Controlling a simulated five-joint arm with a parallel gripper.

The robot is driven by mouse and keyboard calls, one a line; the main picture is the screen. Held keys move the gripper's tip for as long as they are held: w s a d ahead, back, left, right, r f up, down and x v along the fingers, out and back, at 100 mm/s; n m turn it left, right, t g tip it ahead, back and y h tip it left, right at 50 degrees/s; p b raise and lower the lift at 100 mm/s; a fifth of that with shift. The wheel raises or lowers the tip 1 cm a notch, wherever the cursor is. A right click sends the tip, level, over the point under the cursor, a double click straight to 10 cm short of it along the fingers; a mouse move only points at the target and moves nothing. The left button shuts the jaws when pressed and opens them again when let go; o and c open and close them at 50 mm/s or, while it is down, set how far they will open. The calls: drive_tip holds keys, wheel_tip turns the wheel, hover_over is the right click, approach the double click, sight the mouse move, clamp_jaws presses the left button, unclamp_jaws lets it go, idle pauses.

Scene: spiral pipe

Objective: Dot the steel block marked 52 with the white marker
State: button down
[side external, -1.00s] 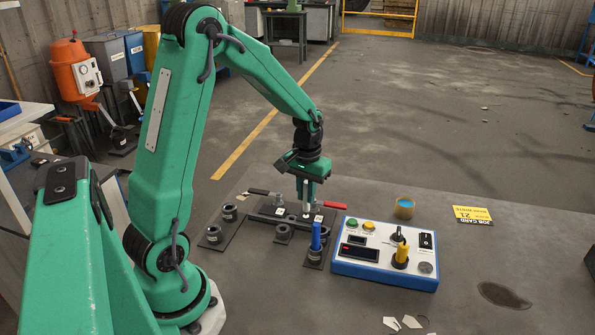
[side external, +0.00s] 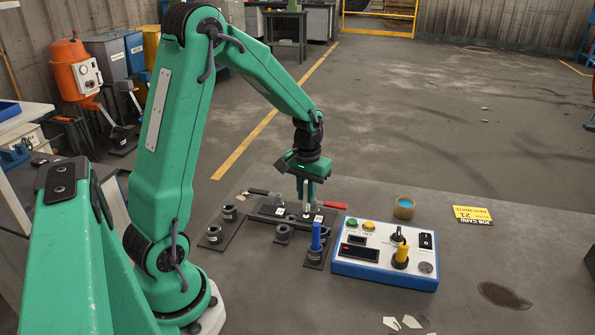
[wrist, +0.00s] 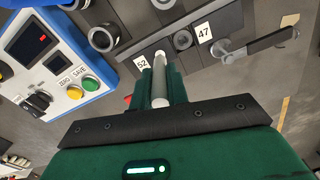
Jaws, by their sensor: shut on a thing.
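My gripper (side external: 307,192) is shut on the white marker (wrist: 159,88), which points down at the dark fixture (side external: 268,211). The steel block marked 52 shows by its white label (wrist: 143,63) in the wrist view, close beside the marker's tip. Its label (side external: 319,218) is just right of the marker in the side view. A second block, with label 47 (wrist: 204,32), sits farther along the fixture. The marker and fingers partly hide the block marked 52, and I cannot tell whether the tip touches it.
A blue-and-white control box (side external: 385,254) stands right of the fixture. A blue marker (side external: 316,238) stands upright in a holder in front. A red handle (side external: 330,205) sticks out behind. A round pot (side external: 404,208) and a yellow job card (side external: 472,214) lie farther right.

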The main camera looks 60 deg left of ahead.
drive_tip(key=shift+r, duration=3.45)
drive_tip(key=shift+d, duration=0.1)
